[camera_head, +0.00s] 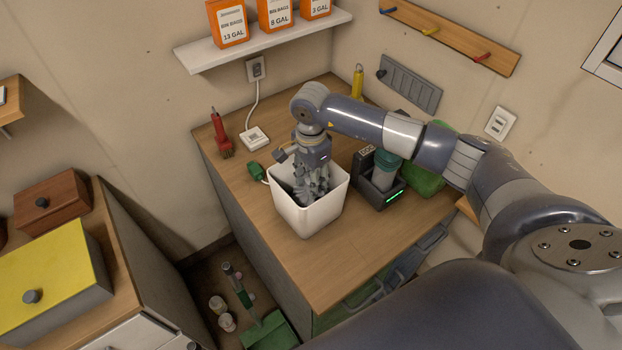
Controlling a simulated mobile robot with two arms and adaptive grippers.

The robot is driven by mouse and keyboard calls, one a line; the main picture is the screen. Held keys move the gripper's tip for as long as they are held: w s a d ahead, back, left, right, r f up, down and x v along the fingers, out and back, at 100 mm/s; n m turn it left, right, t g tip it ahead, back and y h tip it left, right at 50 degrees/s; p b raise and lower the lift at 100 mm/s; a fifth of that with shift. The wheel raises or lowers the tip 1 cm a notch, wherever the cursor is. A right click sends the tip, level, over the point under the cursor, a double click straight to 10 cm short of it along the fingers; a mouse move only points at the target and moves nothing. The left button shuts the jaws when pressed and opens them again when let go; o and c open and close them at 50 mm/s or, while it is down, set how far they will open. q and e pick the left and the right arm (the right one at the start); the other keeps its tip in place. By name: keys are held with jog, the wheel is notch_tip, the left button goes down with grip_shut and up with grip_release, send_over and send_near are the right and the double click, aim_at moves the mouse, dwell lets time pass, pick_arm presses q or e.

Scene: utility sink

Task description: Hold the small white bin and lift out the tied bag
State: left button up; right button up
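The small white bin (309,217) stands upright on the wooden counter. My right gripper (313,192) points down inside the bin's opening, with its fingers below the rim. The gripper and the bin walls cover most of the inside, so I cannot make out the tied bag or tell whether the fingers are open or shut on anything. My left gripper is not in view, and no gripper is seen holding the bin from outside.
The wooden counter (335,271) is clear in front of the bin. A dark holder (379,192) with a green light and a grey-green container stands right of it. A red-handled brush (221,134), a white plate with a cord (254,139) and a green plug (257,171) lie behind and left.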

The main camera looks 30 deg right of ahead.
jog(key=o, duration=0.5)
notch_tip(320, 180, up, 12)
dwell(0.4)
